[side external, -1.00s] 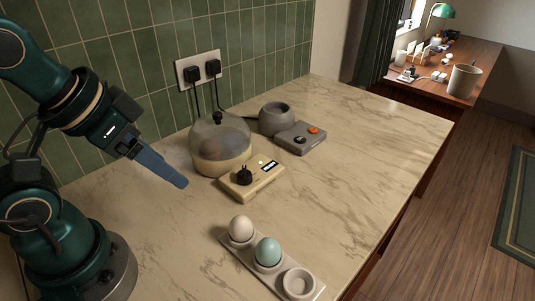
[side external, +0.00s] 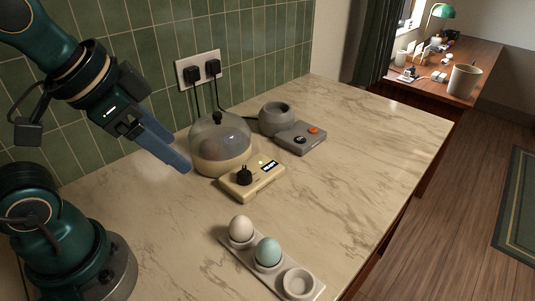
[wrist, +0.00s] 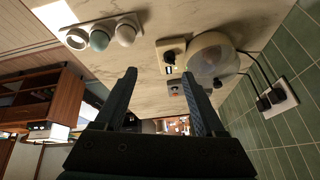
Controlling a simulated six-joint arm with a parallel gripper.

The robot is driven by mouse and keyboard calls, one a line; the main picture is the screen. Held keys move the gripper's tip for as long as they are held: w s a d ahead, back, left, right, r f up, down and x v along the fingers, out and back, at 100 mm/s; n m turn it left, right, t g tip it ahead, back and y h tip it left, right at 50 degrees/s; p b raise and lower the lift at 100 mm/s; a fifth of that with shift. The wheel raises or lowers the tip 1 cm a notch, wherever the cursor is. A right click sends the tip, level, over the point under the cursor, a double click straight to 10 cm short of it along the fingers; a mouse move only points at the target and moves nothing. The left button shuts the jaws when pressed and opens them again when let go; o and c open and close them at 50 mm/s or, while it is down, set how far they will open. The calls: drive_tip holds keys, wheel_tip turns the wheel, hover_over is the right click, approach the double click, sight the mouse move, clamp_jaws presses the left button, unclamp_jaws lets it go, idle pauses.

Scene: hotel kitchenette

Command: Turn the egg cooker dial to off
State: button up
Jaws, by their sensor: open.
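The egg cooker (side external: 221,148) has a cream base and a clear smoky dome. Its cream control box (side external: 265,176) carries a black dial (side external: 244,174), a small display and a lit indicator. In the wrist view the dial (wrist: 169,58) shows beyond the fingers, near the egg cooker (wrist: 207,58). My gripper (side external: 186,166) is in the air left of the egg cooker, apart from the dial. Its two blue fingers are open and empty, and both show in the wrist view (wrist: 163,75). The dial's exact setting is too small to read.
A grey appliance (side external: 277,118) with its own control box (side external: 301,137) stands behind the egg cooker. An egg tray (side external: 234,250) with a cream egg (side external: 241,228) and a blue egg (side external: 268,251) lies in front. Plugs (side external: 213,67) sit in the tiled wall. Marble counter (side external: 370,170) is clear at right.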

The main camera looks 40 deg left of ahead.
drive_tip(key=w+r+m+g, duration=0.1)
drive_tip(key=w+r+m, duration=0.15)
drive_tip(key=w, duration=0.25)
drive_tip(key=m+g, duration=0.4)
drive_tip(key=g, duration=0.1)
hover_over(244, 169)
wheel_tip(244, 169, down, 12)
drive_tip(key=shift+s+f, duration=0.1)
drive_tip(key=shift+f, duration=2.75)
